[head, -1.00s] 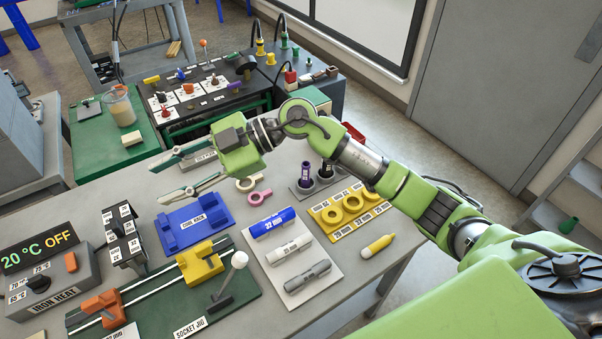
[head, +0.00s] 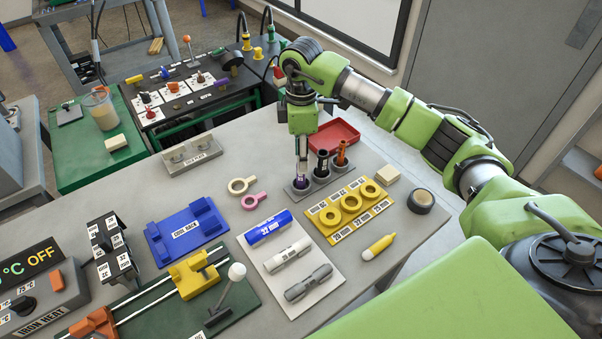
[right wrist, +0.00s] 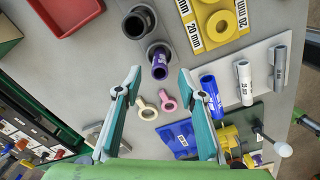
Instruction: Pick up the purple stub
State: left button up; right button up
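The purple stub (right wrist: 159,68) stands in the end cup of a grey holder (head: 316,184). In the head view only a little of the stub (head: 301,182) shows at its cup, below my right gripper. My right gripper (right wrist: 160,72) points down over that cup. Its two teal fingers are apart, with the stub showing between and beyond their tips in the right wrist view. No contact with the stub is visible. My left gripper is not in view.
A black stub (head: 322,162) and a copper-coloured one (head: 341,153) stand in the neighbouring cups. A red tray (head: 335,135) lies behind, and a yellow ring block (head: 351,208) in front. A beige ring (head: 241,186) and pink ring (head: 254,201) lie left on clear tabletop.

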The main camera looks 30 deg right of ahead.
aim_at(301, 177)
jog(key=shift+f, duration=0.75)
notch_tip(301, 177, down, 4)
jog(key=p, duration=0.2)
jog(key=shift+f+p, duration=0.1)
jog(key=shift+p, duration=0.2)
jog(key=shift+d+f, duration=0.1)
jog(key=shift+f, duration=0.45)
jog(key=c, duration=0.9)
